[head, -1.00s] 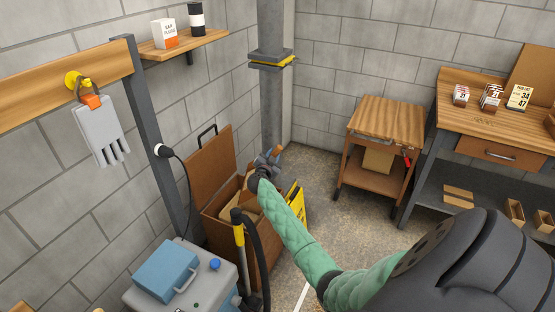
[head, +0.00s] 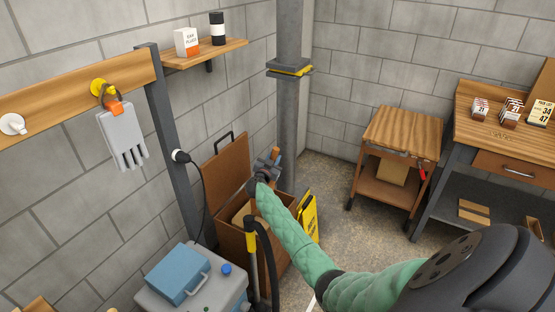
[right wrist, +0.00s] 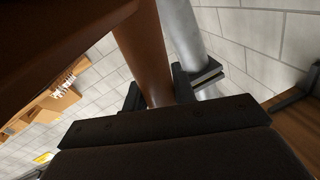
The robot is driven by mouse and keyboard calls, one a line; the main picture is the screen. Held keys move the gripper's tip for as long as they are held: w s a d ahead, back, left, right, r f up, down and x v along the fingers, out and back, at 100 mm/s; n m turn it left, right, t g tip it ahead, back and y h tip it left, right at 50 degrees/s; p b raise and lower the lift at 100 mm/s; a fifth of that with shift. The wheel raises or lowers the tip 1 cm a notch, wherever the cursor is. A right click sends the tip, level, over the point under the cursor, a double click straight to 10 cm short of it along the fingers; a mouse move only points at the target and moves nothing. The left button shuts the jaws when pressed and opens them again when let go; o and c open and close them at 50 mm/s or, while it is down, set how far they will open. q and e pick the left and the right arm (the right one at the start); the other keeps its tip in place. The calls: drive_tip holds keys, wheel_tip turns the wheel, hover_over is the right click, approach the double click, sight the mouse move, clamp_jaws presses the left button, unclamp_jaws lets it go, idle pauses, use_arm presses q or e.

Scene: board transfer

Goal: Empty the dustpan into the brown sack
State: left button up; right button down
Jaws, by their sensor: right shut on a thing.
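My right gripper (head: 266,172) is at the end of the green-sleeved arm, over a brown bin (head: 272,265) with its lid (head: 221,172) raised. In the right wrist view, its two fingers (right wrist: 158,92) are shut on a reddish-brown handle (right wrist: 148,50). The handle joins a wide dark brown body (right wrist: 45,35), which looks like the dustpan. In the head view only the handle's end (head: 276,153) shows clearly; the pan's contents cannot be seen. A tan-brown edge, perhaps the sack (head: 241,213), shows in the bin's mouth, partly hidden by the arm. My left gripper is not in view.
A grey column (head: 290,110) stands just behind the gripper. A yellow sign (head: 308,214) leans right of the bin. A grey machine with a blue case (head: 175,273) and a black hose (head: 268,250) stands in front. Open floor lies towards the wooden cart (head: 402,135).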

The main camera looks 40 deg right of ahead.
drive_tip(key=shift+w+a+r+n+p, duration=0.3)
drive_tip(key=shift+w+a+n+p, duration=0.05)
drive_tip(key=shift+w+a, duration=0.2)
drive_tip(key=shift+w+a+r+n+p, duration=0.35)
drive_tip(key=shift+w+a, duration=0.1)
drive_tip(key=shift+w, duration=0.1)
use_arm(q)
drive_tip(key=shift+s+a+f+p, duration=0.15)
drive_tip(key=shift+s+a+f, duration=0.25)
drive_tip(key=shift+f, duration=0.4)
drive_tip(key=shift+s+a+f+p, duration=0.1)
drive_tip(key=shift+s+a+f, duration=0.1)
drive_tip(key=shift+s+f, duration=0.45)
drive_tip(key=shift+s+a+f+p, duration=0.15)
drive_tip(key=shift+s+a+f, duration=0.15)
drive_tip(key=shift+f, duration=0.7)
use_arm(e)
drive_tip(key=shift+w+a+r+n+t, duration=0.25)
drive_tip(key=shift+w+a+n, duration=0.25)
drive_tip(key=shift+w+a, duration=0.25)
drive_tip(key=shift+s+a+f, duration=0.1)
